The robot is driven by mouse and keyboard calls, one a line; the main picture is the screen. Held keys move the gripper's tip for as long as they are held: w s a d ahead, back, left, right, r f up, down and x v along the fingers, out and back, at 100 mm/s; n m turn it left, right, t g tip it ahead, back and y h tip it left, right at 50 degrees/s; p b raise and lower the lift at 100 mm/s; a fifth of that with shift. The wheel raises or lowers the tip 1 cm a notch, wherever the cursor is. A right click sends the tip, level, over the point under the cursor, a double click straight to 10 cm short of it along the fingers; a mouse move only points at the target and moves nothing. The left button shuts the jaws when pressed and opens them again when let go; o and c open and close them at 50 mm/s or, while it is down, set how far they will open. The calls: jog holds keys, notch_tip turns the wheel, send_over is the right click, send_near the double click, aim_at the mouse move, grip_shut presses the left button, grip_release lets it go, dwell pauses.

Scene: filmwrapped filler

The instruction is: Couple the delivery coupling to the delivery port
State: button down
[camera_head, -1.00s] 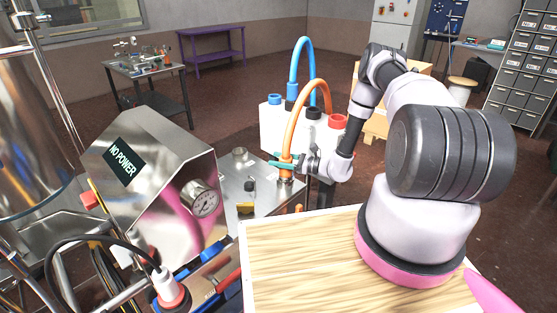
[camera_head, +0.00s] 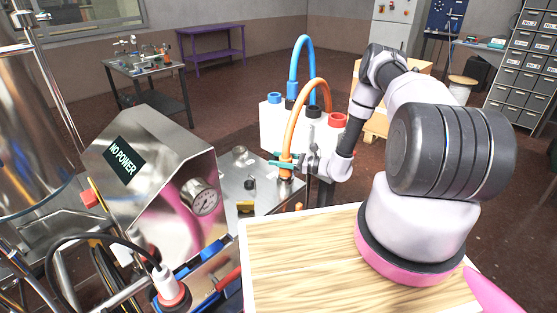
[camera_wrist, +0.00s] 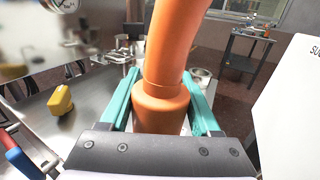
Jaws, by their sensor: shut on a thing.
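The delivery coupling appears to be the orange cuff (camera_wrist: 161,106) at the end of the orange hose (camera_head: 314,86). My gripper (camera_head: 286,163) has teal fingers, one on each side of the cuff, and is shut on it. In the wrist view my gripper (camera_wrist: 160,95) hides part of the cuff's lower end. In the head view the cuff stands about upright over a metal fitting (camera_head: 286,184) at the right edge of the steel bench, perhaps the delivery port. I cannot tell whether the cuff is seated on it or just above it.
A steel housing marked NO POWER (camera_head: 150,165) with a gauge (camera_head: 203,198) stands left. A yellow part (camera_head: 246,207) lies on the steel bench (camera_head: 232,190). A white tank (camera_head: 272,127) with a blue hose (camera_head: 297,62) is behind. A wooden board (camera_head: 300,260) is in front.

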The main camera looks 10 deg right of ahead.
jog(key=shift+c, duration=0.2)
grip_release()
jog(key=shift+f, duration=0.1)
jog(key=v, duration=1)
jog(key=s+a+r+n+g+h, duration=0.2)
jog(key=s+r+n+g+h, duration=0.3)
jog(key=r, duration=1)
jog(key=a+r+n+g, duration=0.1)
jog(key=r+n+g, duration=0.45)
jog(key=r, duration=0.85)
jog(key=s+d+r+n+t+h, duration=0.1)
jog(key=s+r+n+t+h, duration=0.3)
jog(key=s+r, duration=0.7)
jog(key=s+d+r+n+t+h, duration=0.1)
jog(key=s+r+n+t+h, duration=0.3)
jog(key=s+r, duration=0.6)
jog(key=shift+s+d+r+n+t+h, duration=0.25)
jog(key=shift+s+r+n+t+h, duration=0.2)
jog(key=shift+r+t, duration=0.35)
